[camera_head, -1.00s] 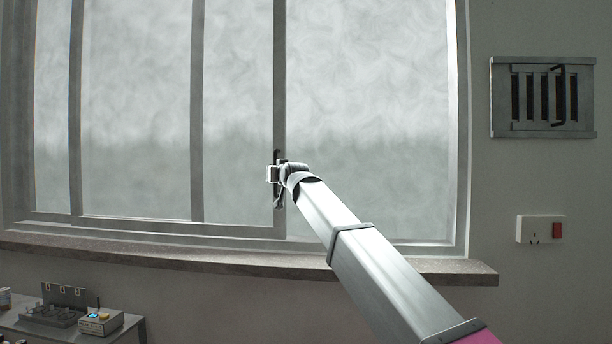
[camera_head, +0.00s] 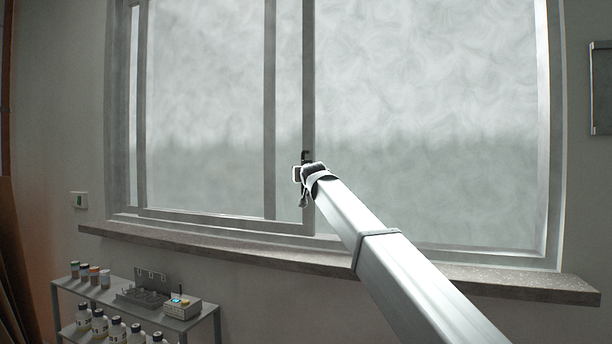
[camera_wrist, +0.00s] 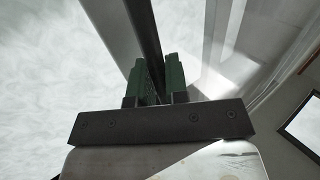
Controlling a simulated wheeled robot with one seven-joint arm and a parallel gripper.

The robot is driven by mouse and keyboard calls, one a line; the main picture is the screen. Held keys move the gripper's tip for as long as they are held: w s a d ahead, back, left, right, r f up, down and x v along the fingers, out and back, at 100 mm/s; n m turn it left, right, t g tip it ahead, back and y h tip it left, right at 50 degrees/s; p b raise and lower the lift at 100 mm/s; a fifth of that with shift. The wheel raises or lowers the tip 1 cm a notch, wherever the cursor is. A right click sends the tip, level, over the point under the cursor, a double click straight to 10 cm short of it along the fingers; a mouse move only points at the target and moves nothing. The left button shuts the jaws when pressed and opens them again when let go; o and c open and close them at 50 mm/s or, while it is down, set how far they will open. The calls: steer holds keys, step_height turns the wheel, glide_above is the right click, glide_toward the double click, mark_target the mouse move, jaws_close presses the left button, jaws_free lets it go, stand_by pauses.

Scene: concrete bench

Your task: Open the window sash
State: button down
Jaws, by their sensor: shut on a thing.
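The sliding window sash (camera_head: 290,228) has a grey frame with cloudy glass, and its right upright (camera_head: 308,80) stands left of the window's middle. A dark upright handle (camera_head: 306,155) is on that upright; its lower part is hidden by my gripper. My gripper (camera_head: 303,174) is shut on the handle. In the wrist view, the green fingers of my gripper (camera_wrist: 158,78) sit on both sides of the dark handle bar (camera_wrist: 145,35). Another grey upright (camera_head: 270,110) stands just left of the handle.
A stone sill (camera_head: 200,244) runs below the window. A shelf (camera_head: 215,312) at lower left carries bottles and a small device (camera_head: 181,308). A wall switch (camera_head: 79,200) is at left, and a dark-framed panel (camera_head: 601,90) is at the right edge.

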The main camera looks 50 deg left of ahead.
steer(key=shift+f, duration=0.1)
steer(key=c, duration=1.1)
jaws_free()
steer(key=shift+c, duration=0.2)
steer(key=v, duration=1)
steer(key=shift+s+d, duration=0.2)
steer(key=shift+d, duration=0.15)
